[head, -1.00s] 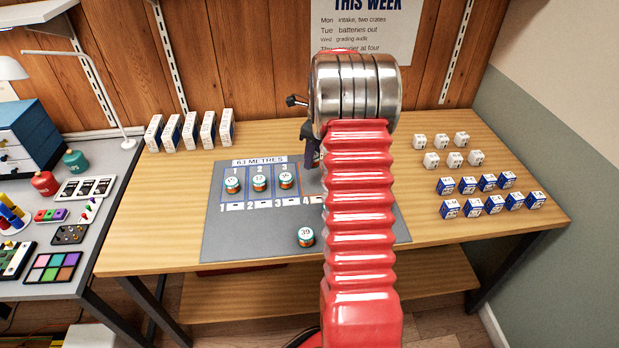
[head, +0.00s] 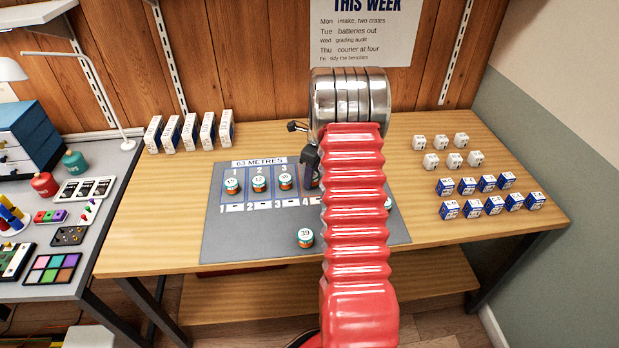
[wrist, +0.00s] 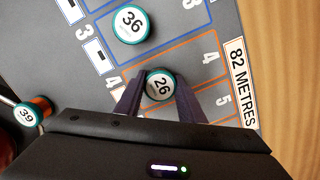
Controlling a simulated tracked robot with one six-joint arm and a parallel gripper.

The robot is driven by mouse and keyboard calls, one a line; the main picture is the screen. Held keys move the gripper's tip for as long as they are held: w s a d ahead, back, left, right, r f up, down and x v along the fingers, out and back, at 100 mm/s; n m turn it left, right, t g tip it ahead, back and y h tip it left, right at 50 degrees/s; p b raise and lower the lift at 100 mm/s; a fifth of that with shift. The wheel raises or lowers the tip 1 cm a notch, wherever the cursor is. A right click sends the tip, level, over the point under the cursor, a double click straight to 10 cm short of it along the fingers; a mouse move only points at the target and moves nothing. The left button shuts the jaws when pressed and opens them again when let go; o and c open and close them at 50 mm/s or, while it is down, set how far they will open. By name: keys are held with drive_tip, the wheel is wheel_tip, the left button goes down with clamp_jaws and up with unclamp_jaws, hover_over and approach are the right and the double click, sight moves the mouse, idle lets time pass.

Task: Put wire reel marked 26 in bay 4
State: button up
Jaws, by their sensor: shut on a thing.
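The wire reel marked 26 (wrist: 160,86), with a white top and teal rim, is between the two fingers of my gripper (wrist: 159,94) in the wrist view. My gripper is shut on it. The reel is over or in bay 4 (wrist: 197,69), between the printed 4s; I cannot tell whether it touches the mat. In the head view my dark gripper (head: 311,172) is low at bay 4, right of bay 3, and the held reel is hidden.
The reel marked 36 (wrist: 131,25) stands in bay 3, with reels in bays 1 (head: 231,186) and 2 (head: 258,184). The reel marked 39 (head: 305,237) stands at the grey mat's (head: 245,240) front. Another reel (head: 388,203) shows partly behind my arm. Small boxes (head: 488,202) stand at right.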

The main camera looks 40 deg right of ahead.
drive_tip(key=shift+f, duration=0.15)
drive_tip(key=o, duration=1)
drive_tip(key=r, duration=0.4)
drive_tip(key=s+r, duration=0.1)
drive_tip(key=r, duration=0.7)
drive_tip(key=shift+s+d, duration=0.15)
drive_tip(key=shift+d, duration=0.15)
drive_tip(key=shift+a, duration=0.1)
